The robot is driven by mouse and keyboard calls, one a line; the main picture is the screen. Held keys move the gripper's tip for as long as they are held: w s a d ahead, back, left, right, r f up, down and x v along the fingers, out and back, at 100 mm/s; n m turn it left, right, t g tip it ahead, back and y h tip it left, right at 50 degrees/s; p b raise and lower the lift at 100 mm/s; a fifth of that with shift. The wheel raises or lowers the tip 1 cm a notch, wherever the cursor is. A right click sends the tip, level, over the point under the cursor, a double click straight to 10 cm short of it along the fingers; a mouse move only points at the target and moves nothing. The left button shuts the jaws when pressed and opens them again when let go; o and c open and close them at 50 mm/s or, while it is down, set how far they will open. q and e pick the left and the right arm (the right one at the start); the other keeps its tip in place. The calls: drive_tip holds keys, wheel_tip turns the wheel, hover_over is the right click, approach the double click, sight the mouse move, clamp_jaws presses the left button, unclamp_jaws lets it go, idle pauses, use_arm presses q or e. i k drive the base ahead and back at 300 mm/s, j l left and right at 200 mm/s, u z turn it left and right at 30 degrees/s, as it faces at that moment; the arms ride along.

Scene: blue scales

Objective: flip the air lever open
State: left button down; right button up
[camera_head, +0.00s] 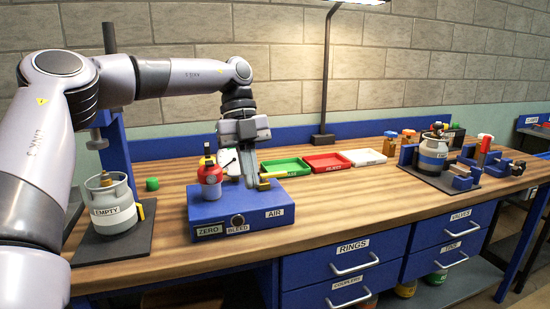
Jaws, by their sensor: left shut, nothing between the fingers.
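The blue box (215,212) sits on the wooden bench, with ZERO, BLEED and AIR labels on its front. A small yellow piece (264,185) shows on its top above the AIR label, and looks like the air lever; how it is turned is too small to tell. My left gripper (250,184) points down over the box top, shut and empty. Its fingertips are just left of the yellow piece; I cannot tell whether they touch it. My right gripper is out of view.
A grey EMPTY cylinder (112,207) stands on a dark mat at left. Green (286,167), red (327,162) and white (362,157) trays lie behind the box. A lamp post (326,75) rises behind them. The bench front right of the box is clear.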

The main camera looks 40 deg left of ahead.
sight(263, 176)
drive_tip(key=i+j, duration=0.3)
drive_tip(key=j, duration=0.15)
drive_tip(key=i+j, duration=0.6)
drive_tip(key=j, duration=0.25)
